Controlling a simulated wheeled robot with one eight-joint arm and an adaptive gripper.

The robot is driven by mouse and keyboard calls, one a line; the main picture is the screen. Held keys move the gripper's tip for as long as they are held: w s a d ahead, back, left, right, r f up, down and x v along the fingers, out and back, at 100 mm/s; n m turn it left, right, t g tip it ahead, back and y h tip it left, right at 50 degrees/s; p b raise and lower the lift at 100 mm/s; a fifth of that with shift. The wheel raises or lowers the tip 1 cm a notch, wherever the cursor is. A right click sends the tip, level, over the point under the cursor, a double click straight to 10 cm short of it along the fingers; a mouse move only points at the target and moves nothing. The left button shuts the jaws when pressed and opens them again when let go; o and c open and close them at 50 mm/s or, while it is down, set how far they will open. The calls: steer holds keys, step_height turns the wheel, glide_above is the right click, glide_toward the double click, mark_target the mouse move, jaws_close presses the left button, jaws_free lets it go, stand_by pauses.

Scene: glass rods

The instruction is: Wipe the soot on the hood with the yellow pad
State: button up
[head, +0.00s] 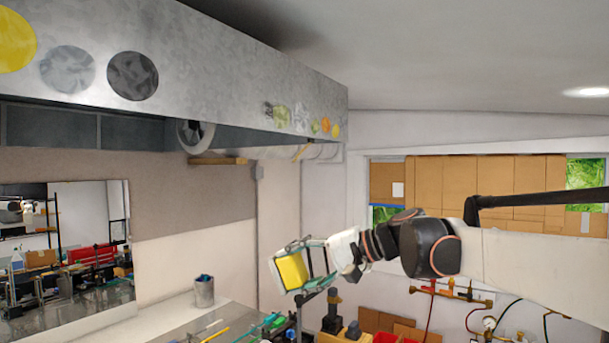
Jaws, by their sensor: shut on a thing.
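The hood (210,68) is a long grey metal box across the upper left of the head view. A dark grey, soot-like round patch (132,76) is on its front face. A paler grey round patch (67,69) lies left of it, and a yellow disc (12,40) is at the left edge. My gripper (287,264) is at the lower middle, shut on the yellow pad (293,271). The pad's yellow face shows between the fingers. The gripper is below the hood and to the right of the dark patch, clear of the hood.
Several smaller coloured patches (300,118) sit near the hood's right end. A bench (150,328) below holds a grey cup (204,291) and thin rods. A mirror-like panel (62,255) is at the left. Gas pipes and valves (450,292) line the back wall.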

step_height(320, 180, up, 34)
steer(key=s+d+m+t+y+p, duration=0.1)
steer(key=s+m+t+y+p, duration=0.15)
steer(key=t+p, duration=0.45)
steer(key=shift+g+h, duration=0.35)
steer(key=shift+g, duration=0.55)
steer(key=shift+p+x, duration=1)
steer(key=shift+x, duration=1.85)
steer(key=shift+x, duration=1)
steer(key=shift+f, duration=0.2)
steer(key=shift+w+d+p, duration=0.65)
steer(key=shift+w+d, duration=0.4)
steer(key=shift+w, duration=0.1)
steer(key=shift+w+d+p, duration=0.55)
steer(key=shift+w+d, duration=0.5)
steer(key=shift+w, duration=0.35)
steer(key=shift+w+d+p, duration=0.55)
steer(key=shift+w+d, duration=0.5)
steer(key=shift+w, duration=0.35)
steer(key=shift+w+d+p, duration=0.55)
steer(key=shift+w+d, duration=0.5)
steer(key=shift+w, duration=0.35)
